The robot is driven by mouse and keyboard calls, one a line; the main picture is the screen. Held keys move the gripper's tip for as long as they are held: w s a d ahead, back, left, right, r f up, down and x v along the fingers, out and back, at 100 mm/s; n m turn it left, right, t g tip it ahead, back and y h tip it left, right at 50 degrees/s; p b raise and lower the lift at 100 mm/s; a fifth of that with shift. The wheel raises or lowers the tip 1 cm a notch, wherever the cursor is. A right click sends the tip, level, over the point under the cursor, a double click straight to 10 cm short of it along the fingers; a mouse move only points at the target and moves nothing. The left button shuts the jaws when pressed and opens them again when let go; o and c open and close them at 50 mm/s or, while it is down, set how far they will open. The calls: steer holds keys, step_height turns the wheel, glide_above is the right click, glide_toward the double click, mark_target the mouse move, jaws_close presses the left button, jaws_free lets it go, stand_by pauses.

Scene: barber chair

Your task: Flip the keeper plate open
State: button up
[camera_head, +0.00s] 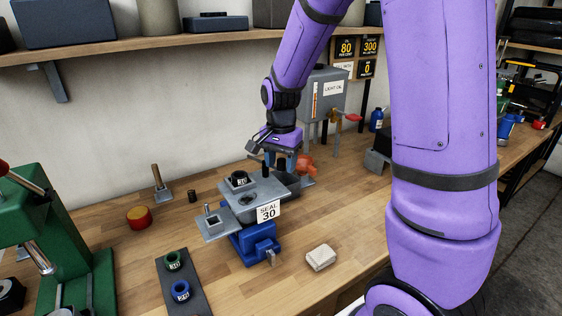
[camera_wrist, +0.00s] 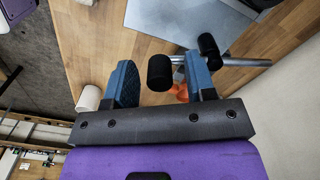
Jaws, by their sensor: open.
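A grey metal fixture (camera_head: 240,205) with flat plates sits on a blue vise (camera_head: 255,242) and carries a "SEAL 30" tag (camera_head: 268,211). I cannot tell for sure which of its plates is the keeper plate. My gripper (camera_head: 281,163) is over the fixture's far right end, beside dark upright pegs. In the wrist view my gripper (camera_wrist: 162,84) is open. A black cylindrical knob (camera_wrist: 160,72) shows between its blue fingers; I cannot tell whether it touches them. A second black knob (camera_wrist: 208,45) and a metal rod (camera_wrist: 247,62) show by the right finger. A grey plate (camera_wrist: 190,22) lies beyond.
An orange object (camera_head: 306,164) lies behind the gripper, near the grey oil tank (camera_head: 320,95). A green press (camera_head: 60,240) stands at left. A dark tray (camera_head: 180,275) with rings and a pale block (camera_head: 321,257) lie in front.

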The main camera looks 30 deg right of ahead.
step_height(320, 180, up, 10)
steer(key=shift+r, duration=0.45)
stand_by(0.5)
steer(key=s+a+r+n+t, duration=0.1)
steer(key=s+r+n, duration=0.1)
steer(key=s+n, duration=0.2)
steer(key=s+a+r+n+t, duration=0.1)
steer(key=s+r+n+t, duration=0.1)
steer(key=s, duration=0.9)
steer(key=s+a+r+n+t, duration=0.2)
steer(key=s+r+n, duration=0.1)
steer(key=s+n, duration=0.2)
steer(key=s, duration=0.2)
steer(key=shift+s+r+n, duration=0.25)
steer(key=shift+s+n, duration=0.05)
steer(key=shift+s, duration=0.05)
